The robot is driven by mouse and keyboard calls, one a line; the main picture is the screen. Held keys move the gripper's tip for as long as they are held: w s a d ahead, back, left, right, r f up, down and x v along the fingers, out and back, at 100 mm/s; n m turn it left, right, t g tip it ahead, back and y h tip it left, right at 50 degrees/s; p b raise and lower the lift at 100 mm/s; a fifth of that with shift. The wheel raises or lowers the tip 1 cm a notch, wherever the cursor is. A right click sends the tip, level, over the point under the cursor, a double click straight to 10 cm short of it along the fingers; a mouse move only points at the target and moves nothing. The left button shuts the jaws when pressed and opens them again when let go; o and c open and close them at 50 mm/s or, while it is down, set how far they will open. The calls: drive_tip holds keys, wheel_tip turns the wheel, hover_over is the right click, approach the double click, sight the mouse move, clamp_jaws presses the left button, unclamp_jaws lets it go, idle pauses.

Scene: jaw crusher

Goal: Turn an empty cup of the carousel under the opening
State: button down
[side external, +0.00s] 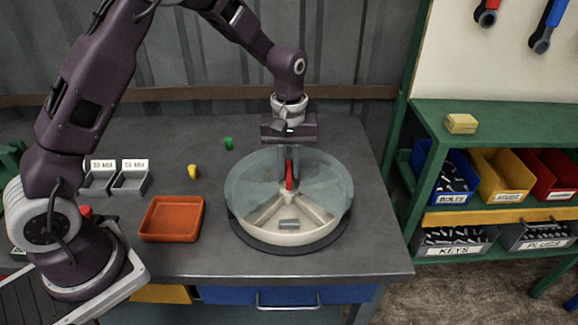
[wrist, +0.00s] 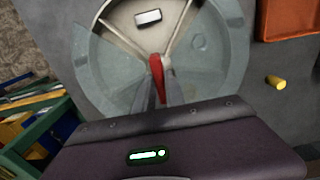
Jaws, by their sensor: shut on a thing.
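The carousel (side external: 258,226) is a round cream bowl with dividing walls, on a dark round base. A translucent grey-green cover (side external: 246,182) lies over most of it, with a wedge opening at the front. The cup under the opening holds a grey block (side external: 289,224), which also shows in the wrist view (wrist: 148,17). The cups under the cover are too dim to tell their contents. My gripper (side external: 290,172) points down at the centre, shut on the red handle (side external: 289,185). In the wrist view its fingers (wrist: 157,85) stand on both sides of the red handle (wrist: 156,66).
An orange tray (side external: 172,240) stands left of the carousel. A yellow piece (side external: 193,171) and a green piece (side external: 228,143) stand behind it. Two grey labelled bins (side external: 130,185) are at the far left. A green shelf (side external: 480,112) with bins is on the right.

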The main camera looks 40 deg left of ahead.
drive_tip(key=shift+m, duration=0.6)
idle(0.3)
drive_tip(key=shift+m, duration=6.6)
drive_tip(key=c, duration=1.4)
unclamp_jaws()
